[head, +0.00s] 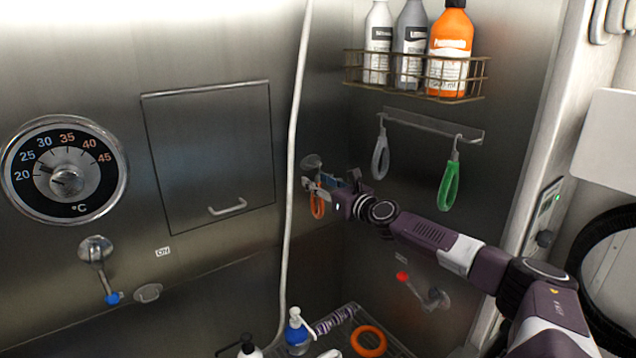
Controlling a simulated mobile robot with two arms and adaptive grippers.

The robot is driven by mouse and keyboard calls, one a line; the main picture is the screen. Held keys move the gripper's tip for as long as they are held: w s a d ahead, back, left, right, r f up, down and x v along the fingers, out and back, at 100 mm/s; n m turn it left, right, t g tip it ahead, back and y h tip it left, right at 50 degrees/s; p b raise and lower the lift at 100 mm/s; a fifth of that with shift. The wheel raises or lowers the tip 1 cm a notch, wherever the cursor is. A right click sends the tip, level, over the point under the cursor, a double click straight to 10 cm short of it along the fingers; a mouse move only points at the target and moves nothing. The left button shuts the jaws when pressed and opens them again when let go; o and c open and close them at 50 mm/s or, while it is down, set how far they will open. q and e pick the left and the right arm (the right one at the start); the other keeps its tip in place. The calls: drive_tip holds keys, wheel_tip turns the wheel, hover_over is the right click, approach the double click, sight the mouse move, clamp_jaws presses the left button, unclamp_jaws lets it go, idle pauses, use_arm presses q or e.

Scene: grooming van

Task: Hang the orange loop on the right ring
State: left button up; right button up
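The orange loop (317,206) hangs below the fingertips of my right gripper (315,185), near the corner of the steel walls. My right arm reaches in from the lower right, and the gripper looks shut on the top of the loop, though its fingers are small and partly overlap it. A grey round wall fitting (312,161), which looks like the right ring, is just above the fingertips. I cannot tell whether the loop touches it. Another grey ring-like fitting (148,292) is low on the left wall. My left gripper is not in view.
A grey loop (380,157) and a green loop (449,186) hang from a hook rail (432,124), below a wire basket (415,87) of bottles. A white hose (294,130) runs down left of my gripper. An orange ring (368,341) lies below.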

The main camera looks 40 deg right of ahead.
drive_tip(key=shift+s+f, duration=0.2)
drive_tip(key=shift+s, duration=0.7)
drive_tip(key=s+a, duration=0.1)
drive_tip(key=s, duration=0.9)
drive_tip(key=shift+a+r, duration=0.15)
drive_tip(key=shift+r, duration=0.15)
